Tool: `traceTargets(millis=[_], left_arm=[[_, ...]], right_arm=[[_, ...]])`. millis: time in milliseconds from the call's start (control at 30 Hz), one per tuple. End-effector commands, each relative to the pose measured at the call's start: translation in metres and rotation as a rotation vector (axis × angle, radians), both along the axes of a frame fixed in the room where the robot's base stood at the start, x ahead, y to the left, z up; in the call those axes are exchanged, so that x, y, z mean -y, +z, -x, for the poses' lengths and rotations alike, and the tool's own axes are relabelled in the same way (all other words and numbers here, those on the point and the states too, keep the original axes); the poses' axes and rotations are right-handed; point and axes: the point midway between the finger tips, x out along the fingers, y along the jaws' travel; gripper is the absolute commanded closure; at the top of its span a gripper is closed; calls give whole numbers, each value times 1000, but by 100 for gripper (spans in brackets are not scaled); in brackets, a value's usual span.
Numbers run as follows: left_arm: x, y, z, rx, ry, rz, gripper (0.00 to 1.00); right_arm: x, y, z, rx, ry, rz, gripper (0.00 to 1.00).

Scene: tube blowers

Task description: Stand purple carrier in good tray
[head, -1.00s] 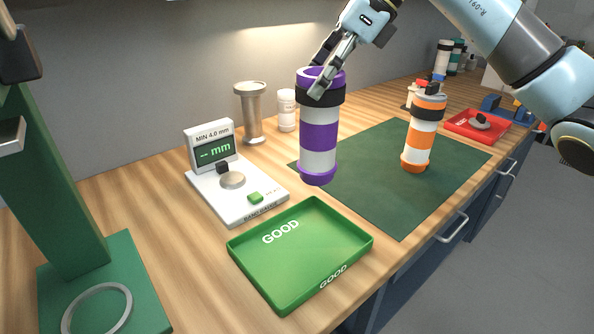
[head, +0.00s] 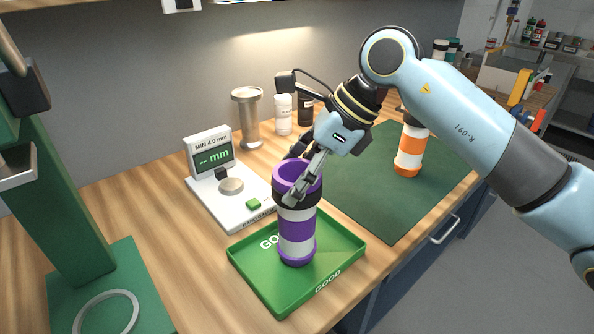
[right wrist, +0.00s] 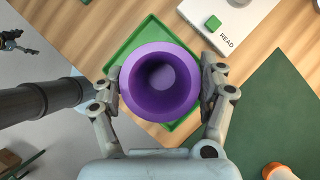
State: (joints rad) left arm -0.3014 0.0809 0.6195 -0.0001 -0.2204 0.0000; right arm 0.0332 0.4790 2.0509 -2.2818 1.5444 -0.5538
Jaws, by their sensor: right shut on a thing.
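The purple carrier (head: 297,228) is a purple and white banded cylinder with a black band near its open top. It is upright over the green good tray (head: 262,277), with its base inside the tray's outline in the head view. I cannot tell whether the base touches the tray floor. My right gripper (head: 297,187) is shut on the carrier near its rim. In the right wrist view the fingers (right wrist: 160,85) sit on both sides of the carrier's round mouth (right wrist: 160,80), with the tray's green edge (right wrist: 120,53) behind. My left gripper is not clearly in view.
A white gauge (head: 228,186) reading "MIN 4.0 mm" stands left of the tray. An orange and white carrier (head: 410,152) stands on the dark green mat (head: 372,205). A metal post (head: 248,120) and white bottle (head: 283,115) stand behind. A green stand (head: 65,200) is at left.

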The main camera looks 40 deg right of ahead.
Motion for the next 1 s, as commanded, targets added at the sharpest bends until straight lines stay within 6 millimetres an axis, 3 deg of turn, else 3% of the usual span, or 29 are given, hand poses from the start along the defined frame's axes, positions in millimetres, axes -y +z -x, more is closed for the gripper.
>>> traceTargets(millis=[200, 233, 400, 800, 1000], left_arm=[[0, -5, 2, -3, 0, 0, 0], [0, -4, 1, -2, 0, 0, 0], [0, -4, 1, -2, 0, 0, 0], [1, 0, -2, 4, 1, 1, 0], [1, -8, -3, 4, 1, 1, 0]], right_arm=[[0, -3, 0, 1, 1, 0, 83], [0, -3, 0, 0, 1, 0, 23], [0, -2, 0, 0, 0, 0, 1], [2, 4, 1, 1, 1, 3, 0], [17, 29, 12, 5, 2, 9, 0]])
